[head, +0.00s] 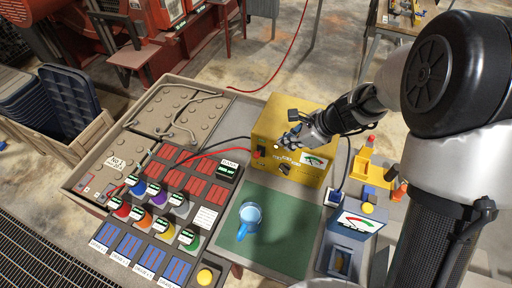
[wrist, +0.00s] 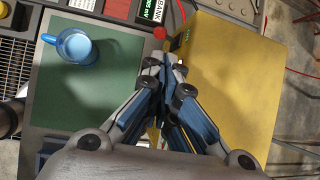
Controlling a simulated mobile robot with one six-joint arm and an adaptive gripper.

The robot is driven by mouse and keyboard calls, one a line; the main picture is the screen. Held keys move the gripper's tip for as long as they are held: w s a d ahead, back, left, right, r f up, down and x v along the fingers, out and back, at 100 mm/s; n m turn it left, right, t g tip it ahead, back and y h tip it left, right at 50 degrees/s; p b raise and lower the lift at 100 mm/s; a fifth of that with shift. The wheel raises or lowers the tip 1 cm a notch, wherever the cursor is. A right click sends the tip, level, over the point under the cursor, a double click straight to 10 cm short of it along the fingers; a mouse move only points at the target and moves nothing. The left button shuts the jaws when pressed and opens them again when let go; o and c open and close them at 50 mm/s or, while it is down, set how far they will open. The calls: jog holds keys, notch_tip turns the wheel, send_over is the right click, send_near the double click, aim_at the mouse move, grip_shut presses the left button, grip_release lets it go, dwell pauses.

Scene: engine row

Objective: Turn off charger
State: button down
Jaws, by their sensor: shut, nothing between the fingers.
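The charger looks to be the yellow box (head: 270,127) at the back of the bench, with a dial meter (head: 314,160), a dark knob and small switch-like parts on its front face. Red and black cables run from its left side. In the wrist view the yellow box (wrist: 232,80) fills the right side. My gripper (head: 282,146) is at the box's upper front, over its edge; whether it touches cannot be told. In the wrist view my gripper (wrist: 160,68) has its fingertips together, with nothing seen between them, and its fingers hide part of the box front.
A blue cup (head: 250,215) stands on the green mat (head: 277,258) in front of the box. Coloured knobs (head: 160,225) and a panel with red blocks (head: 185,165) lie to the left.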

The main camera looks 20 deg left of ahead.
aim_at(259, 153)
jog(key=b+x, duration=0.2)
jog(key=x, duration=1.1)
jog(key=shift+f, duration=0.3)
jog(key=shift+b, duration=0.3)
